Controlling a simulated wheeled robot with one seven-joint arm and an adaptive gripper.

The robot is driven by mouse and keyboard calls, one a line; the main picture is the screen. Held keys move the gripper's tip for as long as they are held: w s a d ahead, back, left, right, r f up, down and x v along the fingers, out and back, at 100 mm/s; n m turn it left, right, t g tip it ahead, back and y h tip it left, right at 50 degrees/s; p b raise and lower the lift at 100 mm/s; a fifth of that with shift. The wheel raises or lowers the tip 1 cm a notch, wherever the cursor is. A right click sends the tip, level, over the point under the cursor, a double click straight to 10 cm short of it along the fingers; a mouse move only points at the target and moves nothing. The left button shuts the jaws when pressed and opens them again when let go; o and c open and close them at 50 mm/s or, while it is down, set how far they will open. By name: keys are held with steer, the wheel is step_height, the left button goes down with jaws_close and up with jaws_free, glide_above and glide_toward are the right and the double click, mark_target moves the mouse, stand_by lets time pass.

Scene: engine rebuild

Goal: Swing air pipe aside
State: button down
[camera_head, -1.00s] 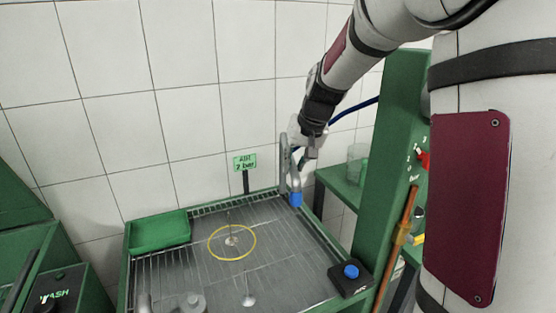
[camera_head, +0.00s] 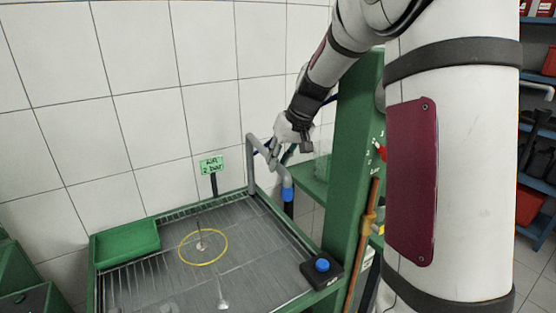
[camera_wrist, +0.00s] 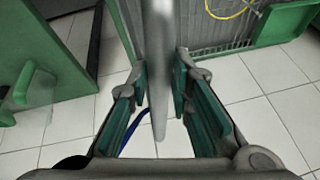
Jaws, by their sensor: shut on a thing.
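The air pipe (camera_head: 268,155) is a grey bent tube. It rises at the back right corner of the wash tray (camera_head: 310,243) and slopes down to the right. Its blue nozzle (camera_head: 287,187) shows at the tray's right edge, seemingly just outside it. My gripper (camera_head: 276,152) is shut on the sloping part of the pipe. In the wrist view the pipe (camera_wrist: 160,30) runs between the two green-padded fingers of my gripper (camera_wrist: 161,85). The exact contact is partly hidden in the head view.
A green sign (camera_head: 211,166) on a post stands behind the tray. A green bin (camera_head: 125,243) sits at its back left. A yellow ring (camera_head: 203,247) lies on the mesh. A green column (camera_head: 352,160) stands close right of my gripper. A blue button box (camera_head: 322,266) is at the right edge.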

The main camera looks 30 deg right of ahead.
steer(key=c, duration=1.4)
jaws_free()
steer(key=shift+c, duration=0.2)
steer(key=shift+r, duration=0.1)
steer(key=v, duration=1.1)
steer(key=shift+r, duration=0.4)
steer(key=shift+s, duration=0.1)
